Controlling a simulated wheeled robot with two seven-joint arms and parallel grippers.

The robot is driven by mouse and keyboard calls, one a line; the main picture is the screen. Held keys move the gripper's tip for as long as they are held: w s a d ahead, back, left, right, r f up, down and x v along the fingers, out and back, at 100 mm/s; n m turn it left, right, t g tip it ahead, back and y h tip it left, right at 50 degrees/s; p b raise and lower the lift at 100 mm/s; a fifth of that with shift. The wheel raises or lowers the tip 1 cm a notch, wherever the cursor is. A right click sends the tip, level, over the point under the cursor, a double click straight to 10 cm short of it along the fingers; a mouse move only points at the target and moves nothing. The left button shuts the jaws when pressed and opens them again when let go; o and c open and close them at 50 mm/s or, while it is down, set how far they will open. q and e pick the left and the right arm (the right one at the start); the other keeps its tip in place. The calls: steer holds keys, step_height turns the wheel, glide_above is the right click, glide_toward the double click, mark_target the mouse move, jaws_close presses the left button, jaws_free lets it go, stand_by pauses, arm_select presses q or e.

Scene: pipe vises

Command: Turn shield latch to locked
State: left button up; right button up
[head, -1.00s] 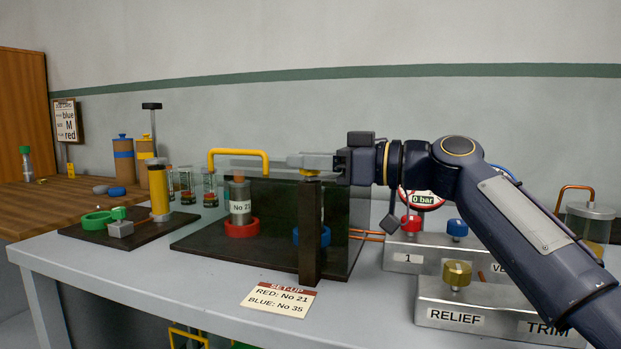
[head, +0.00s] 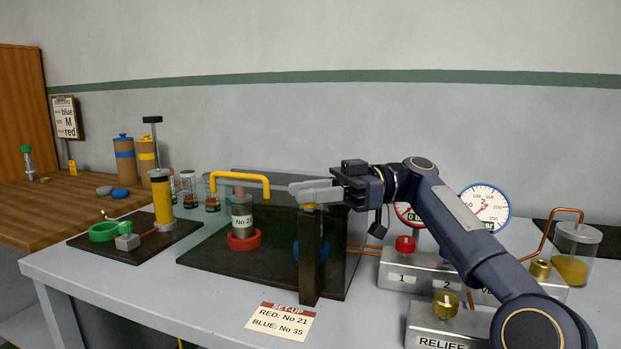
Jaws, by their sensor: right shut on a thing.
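The shield latch (head: 309,207) shows as a small yellow piece on top of the dark upright post (head: 310,262), mostly hidden under the fingers. My right gripper (head: 300,191) is shut on it, reaching in from the right. The fingers point left and slightly away from the wrist. The clear shield (head: 200,226) with its yellow handle (head: 240,178) stands left of the post. My left gripper is not in view.
Behind the shield, a grey No 21 cylinder (head: 242,216) stands in a red ring (head: 244,240); a blue ring (head: 312,251) is partly behind the post. Valve blocks (head: 440,275) lie right, beneath my arm. A set-up card (head: 280,321) lies in front.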

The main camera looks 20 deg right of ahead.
stand_by(0.4)
steer(key=o, duration=0.9)
steer(key=shift+o, duration=0.2)
steer(key=shift+g, duration=0.3)
steer(key=r, duration=0.1)
steer(key=r+p, duration=0.1)
steer(key=r, duration=0.1)
steer(key=r+p, duration=0.1)
steer(key=shift+s+a+r, duration=0.15)
steer(key=shift+s, duration=0.15)
steer(key=s+a+r, duration=0.3)
steer(key=s+r, duration=0.5)
steer(key=s, duration=0.5)
steer(key=shift+a+r, duration=0.3)
steer(key=shift+r, duration=0.05)
